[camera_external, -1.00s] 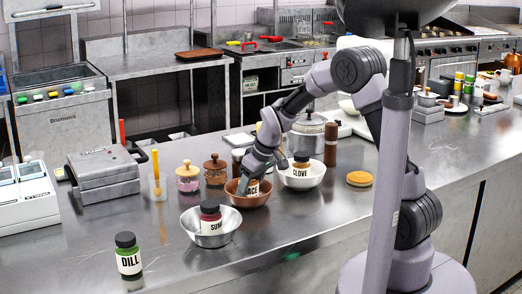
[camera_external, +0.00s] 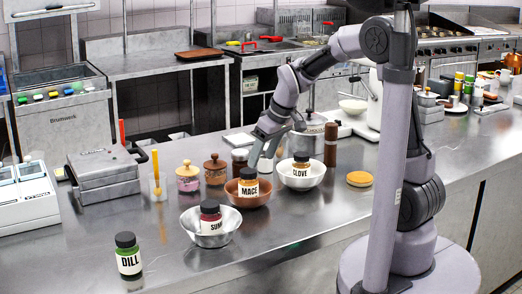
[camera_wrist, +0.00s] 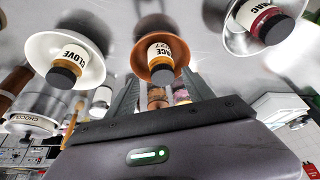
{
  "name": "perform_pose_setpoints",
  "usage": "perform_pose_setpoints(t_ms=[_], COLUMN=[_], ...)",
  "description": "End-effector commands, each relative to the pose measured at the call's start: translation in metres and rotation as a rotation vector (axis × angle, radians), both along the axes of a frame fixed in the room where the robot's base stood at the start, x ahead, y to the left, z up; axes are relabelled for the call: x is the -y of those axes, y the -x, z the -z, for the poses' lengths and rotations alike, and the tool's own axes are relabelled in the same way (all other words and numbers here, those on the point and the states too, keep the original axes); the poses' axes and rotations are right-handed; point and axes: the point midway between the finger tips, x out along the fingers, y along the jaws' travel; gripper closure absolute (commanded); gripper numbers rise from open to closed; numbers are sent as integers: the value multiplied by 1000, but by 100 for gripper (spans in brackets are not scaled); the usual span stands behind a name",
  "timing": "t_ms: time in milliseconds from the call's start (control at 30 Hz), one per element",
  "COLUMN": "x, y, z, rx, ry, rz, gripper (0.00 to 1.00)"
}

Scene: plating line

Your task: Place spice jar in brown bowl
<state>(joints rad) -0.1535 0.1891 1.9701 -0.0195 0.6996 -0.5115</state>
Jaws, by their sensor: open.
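The brown bowl (camera_external: 247,201) stands on the steel counter, and the spice jar labelled MACE (camera_external: 248,184) sits in it, black cap up. The jar also shows in the wrist view (camera_wrist: 159,52), with the brown bowl (camera_wrist: 137,66) around it. My gripper (camera_external: 264,158) is open and empty, raised just above and behind the brown bowl, apart from the jar. In the wrist view its fingers (camera_wrist: 155,98) are spread.
A white bowl (camera_external: 313,182) with a CLOVE jar (camera_external: 301,169) is close on the right. A metal bowl (camera_external: 198,238) with a red jar (camera_external: 210,212) is in front left. A DILL jar (camera_external: 128,258) stands alone. Lidded glass jars (camera_external: 215,172) are behind.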

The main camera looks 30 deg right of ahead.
Motion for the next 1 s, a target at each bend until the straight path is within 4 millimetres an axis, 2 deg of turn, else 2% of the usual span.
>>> perform_pose_setpoints(t_ms=[67, 167, 200, 300, 400, 533, 1000], x=[12, 32, 39, 50, 55, 56, 55], y=[27, 91, 119, 181, 222, 240, 240], z=[-28, -62, -71, -78, -73, -68, -69], rx=[14, 21, 25, 27, 28, 24, 26], ry=[-35, -118, -155, -244, -308, -340, -340], rz=[80, 259, 334, 506, 621, 679, 677], gripper=[39, 39, 39, 39, 39, 39, 39])
